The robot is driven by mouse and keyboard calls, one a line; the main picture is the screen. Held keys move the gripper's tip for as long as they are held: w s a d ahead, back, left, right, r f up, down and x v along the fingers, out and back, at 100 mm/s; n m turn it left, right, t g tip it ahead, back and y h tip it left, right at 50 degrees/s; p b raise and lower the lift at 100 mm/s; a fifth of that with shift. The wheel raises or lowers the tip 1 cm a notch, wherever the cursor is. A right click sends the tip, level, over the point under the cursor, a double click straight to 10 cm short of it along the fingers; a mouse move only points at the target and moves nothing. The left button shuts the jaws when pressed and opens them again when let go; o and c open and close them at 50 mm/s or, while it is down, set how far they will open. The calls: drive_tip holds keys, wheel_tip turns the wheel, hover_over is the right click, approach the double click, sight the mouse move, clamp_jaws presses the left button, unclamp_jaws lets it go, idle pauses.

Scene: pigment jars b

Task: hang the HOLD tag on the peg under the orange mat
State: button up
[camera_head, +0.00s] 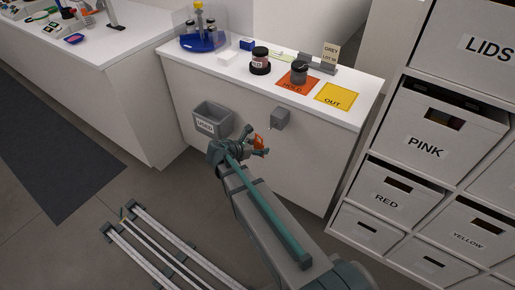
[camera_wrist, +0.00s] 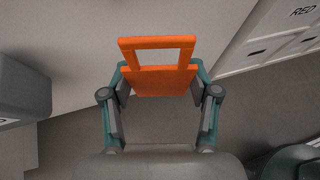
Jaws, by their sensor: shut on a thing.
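The orange HOLD tag (camera_wrist: 160,82) is held between the fingers of my gripper (camera_wrist: 160,100) in the wrist view. Its open rectangular loop points away from the gripper; no lettering shows on this face. In the head view the tag (camera_head: 260,142) sits at the end of my gripper (camera_head: 257,143), in front of the counter's front panel. The orange HOLD mat (camera_head: 284,81) lies on the counter top with a dark-lidded jar (camera_head: 299,73) on it. A grey block (camera_head: 280,118) is fixed to the panel below the mat, up and right of the tag. The peg itself is too small to make out.
A grey bin marked USED (camera_head: 212,120) hangs on the panel left of my gripper. A yellow OUT mat (camera_head: 338,95) lies right of the orange one. Labelled drawers (camera_head: 430,140) stand at the right. A grey body (camera_wrist: 22,90) is close on the left in the wrist view.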

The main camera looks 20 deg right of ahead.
drive_tip(key=w+d+f+b, duration=0.1)
drive_tip(key=w+d, duration=0.4)
drive_tip(key=d, duration=0.3)
drive_tip(key=shift+w+d+f, duration=0.2)
drive_tip(key=shift+w+d, duration=0.05)
drive_tip(key=shift+w, duration=0.05)
idle(1.0)
drive_tip(key=shift+f, duration=0.1)
idle(0.5)
drive_tip(key=o, duration=0.9)
drive_tip(key=shift+a, duration=0.1)
drive_tip(key=v, duration=1.2)
